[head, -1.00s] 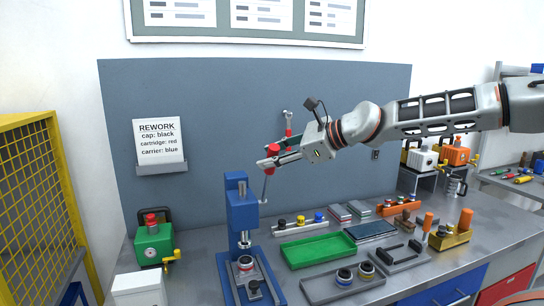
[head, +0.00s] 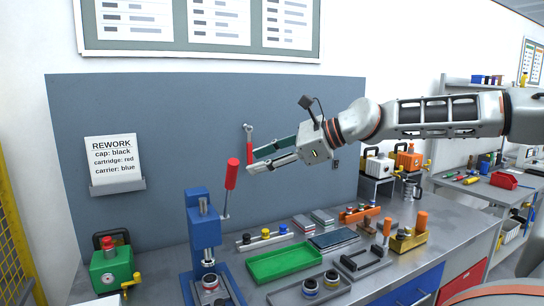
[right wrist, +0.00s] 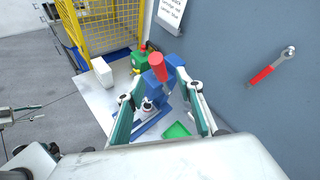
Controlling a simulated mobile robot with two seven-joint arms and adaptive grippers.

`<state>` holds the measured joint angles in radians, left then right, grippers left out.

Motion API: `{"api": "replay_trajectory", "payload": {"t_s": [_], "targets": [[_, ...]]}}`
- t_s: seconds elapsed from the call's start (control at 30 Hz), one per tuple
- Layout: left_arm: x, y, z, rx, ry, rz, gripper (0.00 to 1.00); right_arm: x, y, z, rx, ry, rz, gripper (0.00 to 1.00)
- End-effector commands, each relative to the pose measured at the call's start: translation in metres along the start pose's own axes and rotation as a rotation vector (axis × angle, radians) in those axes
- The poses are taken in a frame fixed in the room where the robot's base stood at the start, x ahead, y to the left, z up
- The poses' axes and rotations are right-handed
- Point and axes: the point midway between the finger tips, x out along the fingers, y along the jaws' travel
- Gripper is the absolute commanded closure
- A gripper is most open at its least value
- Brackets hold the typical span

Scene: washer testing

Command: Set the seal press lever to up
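The blue seal press (head: 203,225) stands on the bench left of centre in the head view. Its lever, a thin rod with a red handle (head: 232,174), points up and leans slightly right. My right gripper (head: 250,162) is just right of the red handle, open and apart from it in this view. In the right wrist view the red handle (right wrist: 156,66) shows between and beyond the spread fingers of my right gripper (right wrist: 162,78), with nothing held. My left gripper does not show in the head view; a small part at the wrist view's left edge is unclear.
A green box with a red knob (head: 111,266) stands left of the press. A green tray (head: 285,262), a tray with two round parts (head: 290,296) and small fixtures lie to its right. A red-handled wrench (head: 249,142) hangs on the grey panel behind my right gripper.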

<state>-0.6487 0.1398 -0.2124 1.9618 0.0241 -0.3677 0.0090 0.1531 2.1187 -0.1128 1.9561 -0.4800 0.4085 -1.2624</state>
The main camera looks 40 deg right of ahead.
Motion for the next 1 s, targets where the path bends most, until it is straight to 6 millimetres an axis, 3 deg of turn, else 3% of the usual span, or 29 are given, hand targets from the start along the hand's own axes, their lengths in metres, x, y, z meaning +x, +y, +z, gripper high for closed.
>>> {"api": "replay_trajectory", "payload": {"t_s": [0.33,1.0], "targets": [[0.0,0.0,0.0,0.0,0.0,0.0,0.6,-0.026,0.0,0.001,0.0,-0.001,0.0,0.64],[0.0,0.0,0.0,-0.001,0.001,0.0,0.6,-0.028,0.0,0.0,0.003,-0.001,0.001,0.64]]}}
